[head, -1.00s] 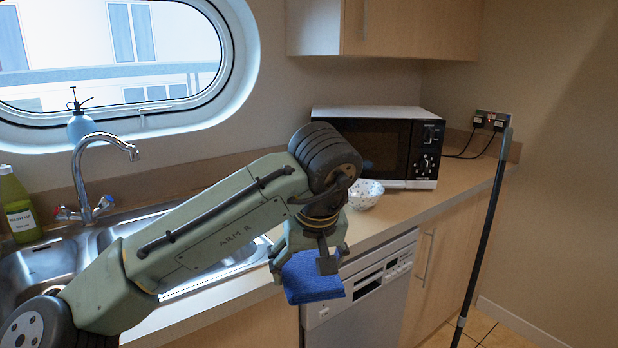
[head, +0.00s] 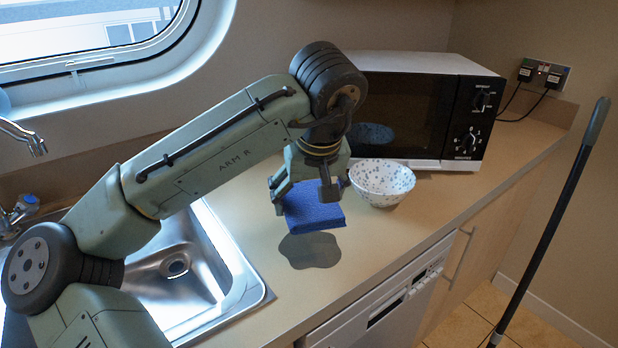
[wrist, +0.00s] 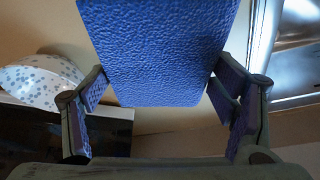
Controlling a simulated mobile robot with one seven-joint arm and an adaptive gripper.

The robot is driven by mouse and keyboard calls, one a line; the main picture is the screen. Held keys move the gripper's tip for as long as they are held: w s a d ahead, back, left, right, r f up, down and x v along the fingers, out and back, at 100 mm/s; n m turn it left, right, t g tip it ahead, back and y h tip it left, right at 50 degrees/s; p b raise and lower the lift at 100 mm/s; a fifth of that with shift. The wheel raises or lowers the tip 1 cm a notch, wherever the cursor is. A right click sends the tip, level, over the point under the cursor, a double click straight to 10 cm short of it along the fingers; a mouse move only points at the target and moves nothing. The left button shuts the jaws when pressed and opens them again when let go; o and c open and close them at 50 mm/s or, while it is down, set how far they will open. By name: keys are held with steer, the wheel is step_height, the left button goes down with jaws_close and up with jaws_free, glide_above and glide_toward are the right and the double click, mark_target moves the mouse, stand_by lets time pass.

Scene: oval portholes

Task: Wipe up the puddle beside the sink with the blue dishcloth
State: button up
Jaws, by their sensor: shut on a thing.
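The blue dishcloth (head: 313,206) is a flat, textured pad held in my gripper (head: 305,190). My gripper is shut on it, and in the wrist view the dishcloth (wrist: 158,50) shows between the two fingers of my gripper (wrist: 158,105). The puddle (head: 310,251) is a dark grey patch on the counter, just below the dishcloth in the head view. The dishcloth seems to be above the counter; whether it touches the puddle's far edge I cannot tell. The sink (head: 228,262) is left of the puddle, partly hidden by my arm.
A speckled white bowl (head: 382,183) stands close to the right of my gripper. The microwave (head: 425,115) is behind it. The counter's front edge and the dishwasher (head: 385,300) are below. A dark pole (head: 550,220) leans at the right.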

mark_target(308, 240)
steer(key=shift+s+f+b, duration=0.1)
steer(key=shift+f+b, duration=0.65)
steer(key=shift+f, duration=0.05)
step_height(308, 240, down, 6)
steer(key=b, duration=0.4)
steer(key=shift+b, duration=0.4)
steer(key=shift+f+b, duration=0.4)
steer(key=shift+f, duration=0.3)
steer(key=shift+r, duration=0.1)
